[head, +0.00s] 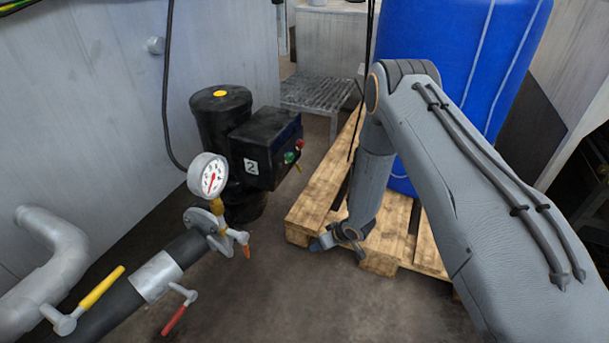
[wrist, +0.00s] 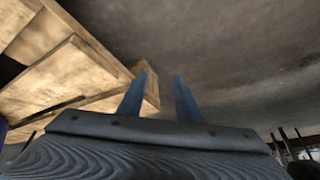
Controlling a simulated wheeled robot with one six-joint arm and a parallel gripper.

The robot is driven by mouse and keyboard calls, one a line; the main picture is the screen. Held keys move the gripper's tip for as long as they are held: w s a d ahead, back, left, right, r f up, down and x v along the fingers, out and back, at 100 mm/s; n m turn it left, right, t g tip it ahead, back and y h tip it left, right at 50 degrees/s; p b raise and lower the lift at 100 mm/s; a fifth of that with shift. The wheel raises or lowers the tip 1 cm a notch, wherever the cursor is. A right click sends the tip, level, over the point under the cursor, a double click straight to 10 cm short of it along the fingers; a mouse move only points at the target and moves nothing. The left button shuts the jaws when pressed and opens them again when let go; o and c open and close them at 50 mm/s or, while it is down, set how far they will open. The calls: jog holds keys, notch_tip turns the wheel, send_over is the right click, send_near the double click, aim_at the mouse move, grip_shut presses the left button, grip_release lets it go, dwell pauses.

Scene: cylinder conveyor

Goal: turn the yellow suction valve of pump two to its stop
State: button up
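Pump two (head: 222,120) is a black upright unit with a yellow cap; its control box (head: 266,148) carries a "2" label, a green and a red button. A dark pipe (head: 105,309) runs from it toward the lower left. The yellow valve handle (head: 100,287) is at the lower left in the head view, on a grey hub, lying roughly along the pipe. My gripper (head: 340,246) hangs well to the right of the valve, low by the pallet. In the wrist view my gripper (wrist: 159,88) has its two fingers apart with nothing between them. The valve is not recognisable in the wrist view.
A red-handled lever (head: 174,319) sits beside the pipe, right of the yellow one. A gauge (head: 208,176) and a small orange-handled tap (head: 245,246) stand near the flange. A wooden pallet (head: 316,203) bears a blue drum (head: 465,60). Floor between pipe and pallet is clear.

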jog(key=w+a+f+t+y+b, duration=0.2)
jog(key=w+a+b, duration=0.15)
jog(key=a, duration=0.45)
jog(key=m+t+h+b, duration=0.2)
jog(key=t+h+b, duration=0.1)
jog(key=t, duration=0.9)
send_near(298, 168)
jog(key=w, duration=0.3)
jog(key=w+b, duration=0.1)
jog(key=w, duration=0.1)
jog(key=w+a, duration=0.1)
jog(key=w, duration=0.2)
jog(key=w+a+b, duration=0.1)
jog(key=w, duration=0.1)
jog(key=shift+w+r+b, duration=0.2)
jog(key=shift+r+b, duration=0.1)
jog(key=shift+b, duration=0.05)
jog(key=shift+c, duration=0.3)
grip_shut()
